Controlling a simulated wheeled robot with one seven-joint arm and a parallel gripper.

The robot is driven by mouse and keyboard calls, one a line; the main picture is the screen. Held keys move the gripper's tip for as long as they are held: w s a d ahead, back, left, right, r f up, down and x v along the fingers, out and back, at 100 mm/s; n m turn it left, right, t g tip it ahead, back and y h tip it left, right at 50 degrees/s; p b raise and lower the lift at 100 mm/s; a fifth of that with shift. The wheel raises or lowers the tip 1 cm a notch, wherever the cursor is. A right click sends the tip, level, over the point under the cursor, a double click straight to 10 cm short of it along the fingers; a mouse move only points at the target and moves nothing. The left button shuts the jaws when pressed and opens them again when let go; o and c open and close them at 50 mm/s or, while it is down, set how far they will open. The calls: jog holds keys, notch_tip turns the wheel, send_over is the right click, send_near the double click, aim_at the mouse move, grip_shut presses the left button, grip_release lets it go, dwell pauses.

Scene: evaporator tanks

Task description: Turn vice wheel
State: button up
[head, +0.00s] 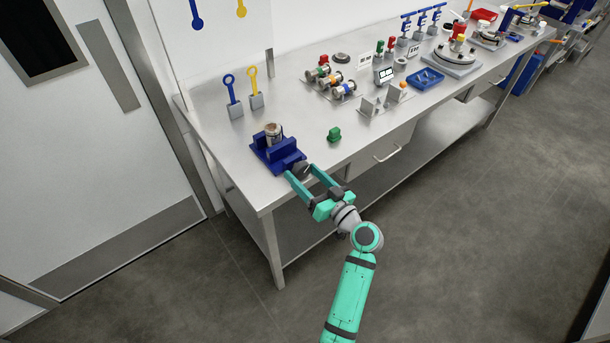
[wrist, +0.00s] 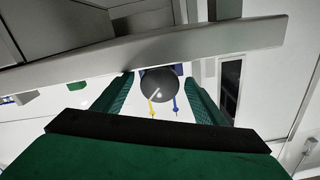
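A blue vice (head: 268,157) stands on the near left corner of the steel bench and holds a grey and brown cylindrical part (head: 273,134) upright in its jaws. The vice wheel (head: 299,168), dark and round, faces the bench's front edge. In the wrist view the wheel (wrist: 160,84) is centred near the fingertips. My gripper (head: 302,171) has its teal fingers spread wide, one on either side of the wheel. Narrow gaps seem to show beside the wheel in the wrist view, so contact is not clear. The far side of the wheel is hidden.
Pipe fittings (head: 338,86) and a blue tray (head: 426,79) are farther right. The bench edge (wrist: 150,48) crosses close to my fingers.

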jog(key=v, duration=1.1)
jog(key=shift+w, duration=0.1)
jog(key=w+a+n, duration=0.1)
jog(key=w+a, duration=0.1)
jog(key=w, duration=0.1)
jog(key=w+a+n, duration=0.1)
jog(key=w+a, duration=0.1)
jog(key=w, duration=0.1)
jog(key=w+a+n, duration=0.1)
jog(key=w+a, duration=0.2)
jog(key=shift+w+r+n, duration=0.3)
jog(key=shift+r, duration=0.05)
dwell(0.4)
jog(key=c, duration=1)
jog(key=shift+c, duration=0.2)
